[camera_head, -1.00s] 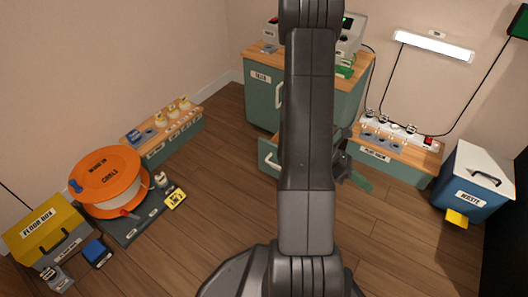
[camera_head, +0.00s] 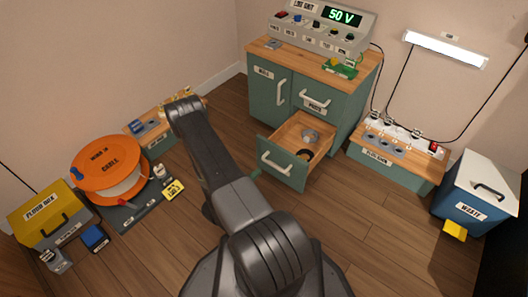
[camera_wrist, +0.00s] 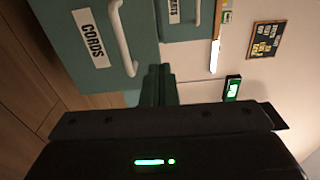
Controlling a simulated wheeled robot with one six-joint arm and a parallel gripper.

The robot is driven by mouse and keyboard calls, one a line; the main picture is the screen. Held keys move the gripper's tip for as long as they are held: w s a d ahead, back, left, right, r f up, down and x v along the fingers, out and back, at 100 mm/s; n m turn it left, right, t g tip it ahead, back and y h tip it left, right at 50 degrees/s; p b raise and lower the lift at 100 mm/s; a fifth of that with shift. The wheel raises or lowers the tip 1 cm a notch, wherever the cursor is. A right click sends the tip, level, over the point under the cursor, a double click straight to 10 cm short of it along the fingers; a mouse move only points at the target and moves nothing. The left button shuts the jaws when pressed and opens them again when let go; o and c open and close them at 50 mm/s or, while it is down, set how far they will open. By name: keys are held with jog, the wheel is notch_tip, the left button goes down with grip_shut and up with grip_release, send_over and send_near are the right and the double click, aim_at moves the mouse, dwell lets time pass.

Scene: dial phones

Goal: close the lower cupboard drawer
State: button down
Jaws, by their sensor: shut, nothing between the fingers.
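The lower cupboard drawer (camera_head: 285,165) stands pulled out of the green cupboard (camera_head: 338,115) in the head view, its wooden inside and a few round items showing. Its front has a white handle (camera_head: 274,164). In the wrist view the drawer front (camera_wrist: 70,15) fills the upper left, with a "CORDS" label and its handle (camera_wrist: 122,38). My gripper (camera_wrist: 158,84) is shut and empty, its green fingers close to the drawer front's edge in that view; I cannot tell whether they touch. In the head view my arm mostly hides the gripper, left of the drawer.
A panel marked "PARTS" (camera_head: 315,105) and a door (camera_head: 268,89) are closed. A low socket bench (camera_head: 405,163) and blue waste bin (camera_head: 475,195) stand right. An orange cable reel (camera_head: 107,160) stands left. Floor (camera_head: 355,235) in front is clear.

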aim_at(278, 150)
jog(key=shift+n+t+y, duration=0.4)
jog(key=shift+n+y, duration=0.1)
jog(key=shift+n, duration=0.1)
jog(key=b+x, duration=0.1)
jog(key=x, duration=0.3)
jog(key=f+b+x, duration=0.1)
jog(key=b+x, duration=0.1)
jog(key=x, duration=0.2)
jog(key=b+x, duration=0.1)
jog(key=x, duration=0.3)
jog(key=shift+w+a+f, duration=0.2)
jog(key=shift+w+a, duration=0.05)
jog(key=shift+w, duration=0.05)
jog(key=shift+w+d+r+b, duration=0.1)
jog(key=shift+w+d+b, duration=0.1)
jog(key=shift+w+b, duration=0.1)
